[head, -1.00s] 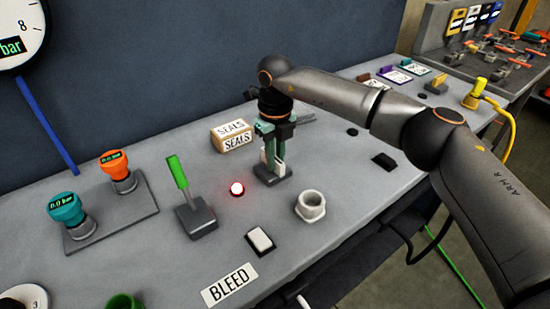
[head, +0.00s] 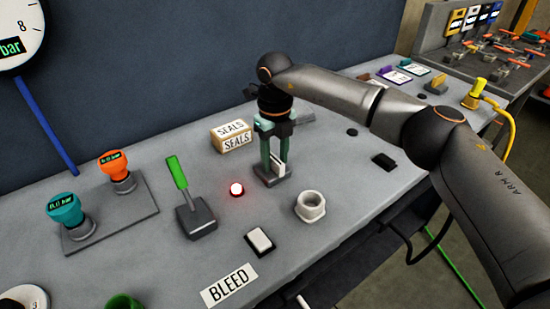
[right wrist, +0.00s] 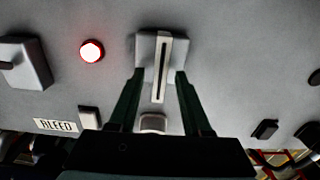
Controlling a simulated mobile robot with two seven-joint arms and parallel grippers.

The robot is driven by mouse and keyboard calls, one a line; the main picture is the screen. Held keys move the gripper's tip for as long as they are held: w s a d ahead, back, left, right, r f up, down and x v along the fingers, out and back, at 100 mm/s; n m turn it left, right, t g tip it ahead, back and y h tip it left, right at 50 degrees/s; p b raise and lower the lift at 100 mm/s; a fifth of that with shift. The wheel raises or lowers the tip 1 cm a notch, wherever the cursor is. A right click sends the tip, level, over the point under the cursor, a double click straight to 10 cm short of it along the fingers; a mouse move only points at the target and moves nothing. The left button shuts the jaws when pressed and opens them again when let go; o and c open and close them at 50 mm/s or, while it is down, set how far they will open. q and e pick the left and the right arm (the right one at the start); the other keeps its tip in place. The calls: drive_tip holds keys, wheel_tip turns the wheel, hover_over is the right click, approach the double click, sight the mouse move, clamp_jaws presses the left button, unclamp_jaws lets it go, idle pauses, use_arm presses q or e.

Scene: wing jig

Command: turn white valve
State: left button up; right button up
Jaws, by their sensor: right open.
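The white valve is a slim white lever (head: 281,158) on a grey square base (head: 272,179), on the bench panel in the middle of the head view. In the right wrist view the lever (right wrist: 160,80) stands between the fingers, with a gap on each side, slightly tilted, with a dark slot along it. My right gripper (head: 273,160) is open and points down over the valve, fingers on either side of the lever. In the right wrist view the gripper (right wrist: 160,75) shows no contact with it. The fingers hide part of the lever in the head view. My left gripper is not in view.
A lit red lamp (head: 237,189) and a green-handled lever (head: 177,172) stand left of the valve. A box of seals (head: 232,137) lies behind left. A white hex fitting (head: 310,205) and a white rocker switch (head: 260,240) are in front.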

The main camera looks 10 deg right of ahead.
sight(275, 159)
wheel_tip(275, 159, up, 12)
idle(0.4)
drive_tip(key=shift+s, duration=0.1)
